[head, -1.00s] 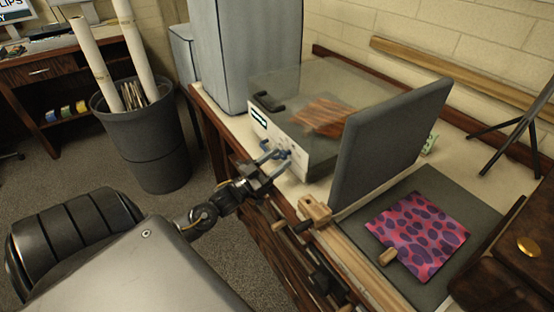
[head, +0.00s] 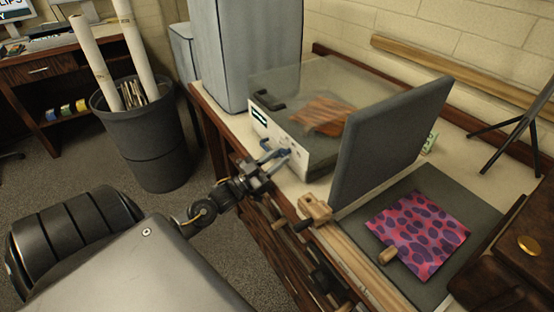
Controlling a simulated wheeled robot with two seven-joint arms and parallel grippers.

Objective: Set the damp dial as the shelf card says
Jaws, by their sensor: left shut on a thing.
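A white box with a clear lid (head: 285,85) stands on the bench, and its front panel (head: 268,128) carries a dark display and several small controls. My left gripper (head: 277,157) is at the right part of this panel, shut on a dial there. The fingers hide most of the dial, so its setting cannot be read. A small pale green card (head: 429,142) stands at the back of the bench, partly behind the grey upright panel; its writing is too small to read. My right gripper is not in view.
A grey upright panel (head: 385,140) stands just right of the box. A purple and pink patterned sheet (head: 418,232) lies on a dark mat. A wooden block (head: 314,208) sits at the bench's front edge. A dark bin (head: 140,130) with rolls stands left.

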